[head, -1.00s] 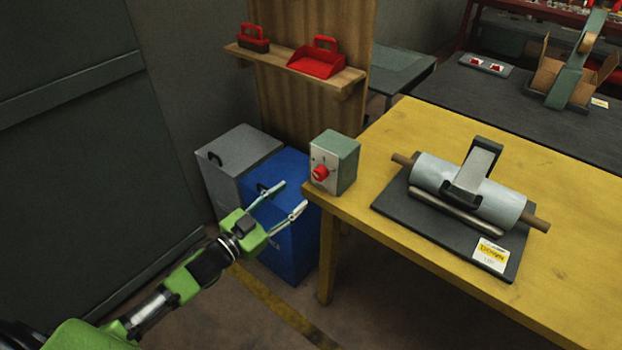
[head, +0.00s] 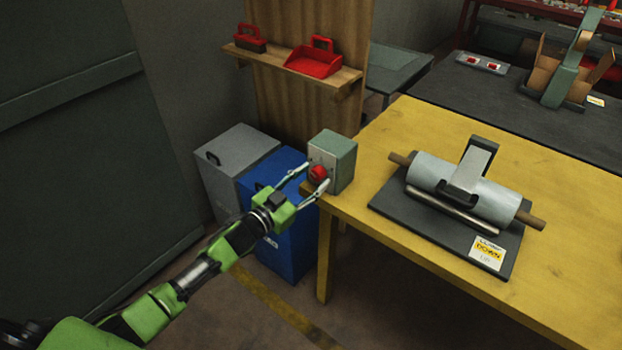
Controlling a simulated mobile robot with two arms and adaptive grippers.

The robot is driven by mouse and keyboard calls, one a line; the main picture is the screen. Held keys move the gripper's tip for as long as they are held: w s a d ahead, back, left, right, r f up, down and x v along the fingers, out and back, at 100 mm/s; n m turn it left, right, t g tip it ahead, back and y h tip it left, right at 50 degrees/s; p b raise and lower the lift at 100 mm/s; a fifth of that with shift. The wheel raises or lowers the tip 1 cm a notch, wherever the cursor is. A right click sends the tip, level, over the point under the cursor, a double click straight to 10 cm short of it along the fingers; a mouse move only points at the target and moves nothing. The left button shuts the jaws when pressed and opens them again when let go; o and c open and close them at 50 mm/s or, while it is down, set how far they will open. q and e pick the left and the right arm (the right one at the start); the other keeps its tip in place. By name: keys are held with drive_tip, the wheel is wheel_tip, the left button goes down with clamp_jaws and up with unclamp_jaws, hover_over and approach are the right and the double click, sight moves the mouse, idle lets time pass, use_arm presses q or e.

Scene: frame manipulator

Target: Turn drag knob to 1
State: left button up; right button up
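The drag knob (head: 318,174) is red and sits on the front plate of a grey-green box (head: 341,160) at the near left corner of the yellow table. My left gripper (head: 316,177) is open, with one finger to the upper left of the knob and the other to its lower right. The fingertips are close to the knob and the plate; I cannot tell whether they touch. The dial marks on the plate are too small to read and partly hidden. My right gripper is not in view.
The yellow table (head: 400,240) carries a roller device on a dark base (head: 400,205). A blue bin (head: 290,250) and a grey bin (head: 222,185) stand below and behind my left arm. A shelf (head: 343,82) with red tools hangs behind the box.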

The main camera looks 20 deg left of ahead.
use_arm(q)
drive_tip(key=c, duration=1)
drive_tip(key=shift+o, duration=0.2)
drive_tip(key=shift+m, duration=0.4)
drive_tip(key=m, duration=0.5)
drive_tip(key=m+b, duration=0.1)
drive_tip(key=m, duration=0.4)
drive_tip(key=shift+m, duration=0.3)
drive_tip(key=o, duration=1.1)
